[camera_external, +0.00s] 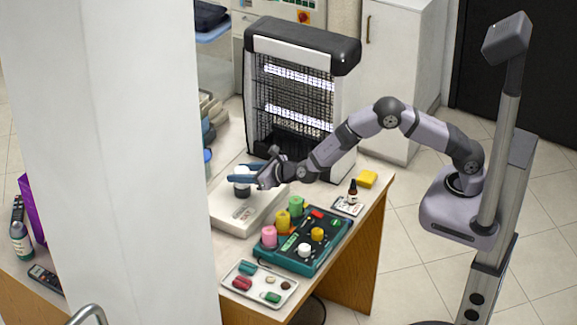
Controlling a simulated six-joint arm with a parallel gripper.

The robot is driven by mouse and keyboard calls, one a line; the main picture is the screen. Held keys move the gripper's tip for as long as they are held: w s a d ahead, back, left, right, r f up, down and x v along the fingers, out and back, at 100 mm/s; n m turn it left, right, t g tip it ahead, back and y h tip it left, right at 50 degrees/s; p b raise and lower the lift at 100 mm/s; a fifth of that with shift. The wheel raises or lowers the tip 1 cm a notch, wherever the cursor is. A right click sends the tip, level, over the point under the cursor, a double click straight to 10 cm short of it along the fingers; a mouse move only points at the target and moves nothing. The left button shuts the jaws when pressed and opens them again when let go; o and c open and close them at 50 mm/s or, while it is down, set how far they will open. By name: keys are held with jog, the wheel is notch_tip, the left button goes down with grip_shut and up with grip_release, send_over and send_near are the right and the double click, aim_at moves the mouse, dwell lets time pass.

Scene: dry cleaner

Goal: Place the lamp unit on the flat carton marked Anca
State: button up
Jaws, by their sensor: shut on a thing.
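My gripper (247,178) reaches left over the table, its blue fingers shut on a small piece with a white rounded top and a dark base, which looks like the lamp unit (242,189). The fingers hide part of it. It is over or on a flat pale box-like thing (224,212) with small dark marks on its front. I cannot tell whether its base touches that surface. No Anca marking is readable, so I cannot tell which thing is the carton.
A large black-and-grey caged device with lit tubes (300,85) stands behind my gripper. In front are a teal-and-black board (300,262) with colored cylinders and a white tray (260,296). A white pillar (110,150) blocks the left.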

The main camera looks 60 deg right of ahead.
jog(key=o, duration=1.1)
jog(key=shift+o, duration=0.2)
jog(key=shift+r+p, duration=0.15)
jog(key=shift+p, duration=0.15)
jog(key=b+v, duration=0.3)
jog(key=v, duration=0.9)
